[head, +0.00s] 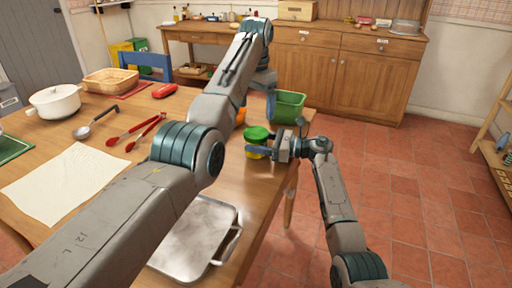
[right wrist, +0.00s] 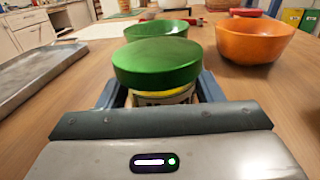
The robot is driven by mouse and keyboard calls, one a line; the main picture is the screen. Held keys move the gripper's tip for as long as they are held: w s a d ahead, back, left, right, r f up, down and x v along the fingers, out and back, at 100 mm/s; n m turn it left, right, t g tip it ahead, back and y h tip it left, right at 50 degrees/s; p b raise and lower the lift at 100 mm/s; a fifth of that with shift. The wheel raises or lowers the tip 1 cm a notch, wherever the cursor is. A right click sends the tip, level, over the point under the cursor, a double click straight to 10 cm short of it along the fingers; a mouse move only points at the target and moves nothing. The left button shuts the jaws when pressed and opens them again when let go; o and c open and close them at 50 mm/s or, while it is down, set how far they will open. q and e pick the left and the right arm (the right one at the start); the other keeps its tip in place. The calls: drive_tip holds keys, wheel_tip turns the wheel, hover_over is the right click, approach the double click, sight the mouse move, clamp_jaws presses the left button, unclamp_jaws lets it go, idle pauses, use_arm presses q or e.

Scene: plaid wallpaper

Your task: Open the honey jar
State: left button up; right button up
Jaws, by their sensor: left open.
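The honey jar (right wrist: 165,97) has a wide green lid (right wrist: 157,62) over a yellow band and a pale label. It stands upright near the table's right edge, and its green lid also shows in the head view (head: 257,133). My right gripper (head: 262,151) comes in from the right at the jar's body, below the lid. In the right wrist view its blue fingers flank the jar closely on both sides and look shut on it. My left gripper (head: 270,106) points down above and beyond the jar, open and clear of the lid. Its fingertips are partly hidden.
An orange bowl (right wrist: 255,40) and a green bowl (right wrist: 156,29) stand behind the jar. A metal tray (head: 195,235) lies near the table's front edge. Red tongs (head: 135,133), a ladle (head: 95,122) and a white pot (head: 55,101) are left. A green bin (head: 290,105) stands beyond.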

sight(256, 132)
clamp_jaws()
use_arm(q)
drive_tip(key=m, duration=0.5)
drive_tip(key=shift+m, duration=0.3)
drive_tip(key=m, duration=1)
drive_tip(key=shift+m, duration=0.4)
drive_tip(key=m, duration=0.5)
drive_tip(key=shift+m, duration=0.4)
drive_tip(key=shift+f, duration=4.05)
